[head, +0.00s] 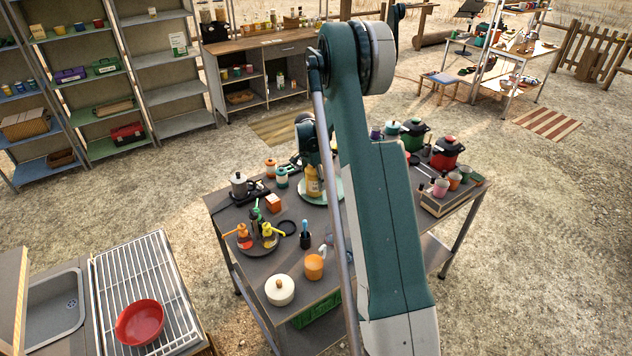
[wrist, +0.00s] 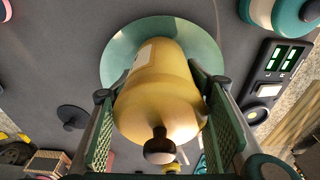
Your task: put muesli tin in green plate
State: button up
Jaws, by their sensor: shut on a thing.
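The muesli tin is a yellow, rounded canister with a dark knob on its lid and a pale label. It fills the middle of the wrist view (wrist: 160,95) and shows below my wrist in the head view (head: 314,184). My gripper (wrist: 158,100) is shut on the tin, one green-padded finger on each side. The green plate (wrist: 118,48) is a pale green disc behind the tin's base in the wrist view; its rim also shows in the head view (head: 334,197). The tin is upright over the plate. Its base is hidden, so I cannot tell whether it touches.
The grey table is crowded. An orange jar (head: 270,168) and a moka pot (head: 240,185) stand left of the plate. Oil bottles on a tray (head: 258,246), an orange mug (head: 315,266) and a white pot (head: 280,290) stand nearer. Red (head: 446,153) and green pots (head: 413,134) stand right.

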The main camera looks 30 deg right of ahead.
jog(key=shift+f+b, duration=0.5)
jog(key=shift+f, duration=0.05)
jog(key=o, duration=1)
jog(key=shift+r, duration=0.15)
jog(key=shift+r+p, duration=0.5)
jog(key=shift+p, duration=0.1)
jog(key=r, duration=0.4)
jog(key=a+r, duration=0.1)
jog(key=r, duration=0.6)
jog(key=shift+a+r, duration=0.35)
jog(key=shift+a, duration=0.05)
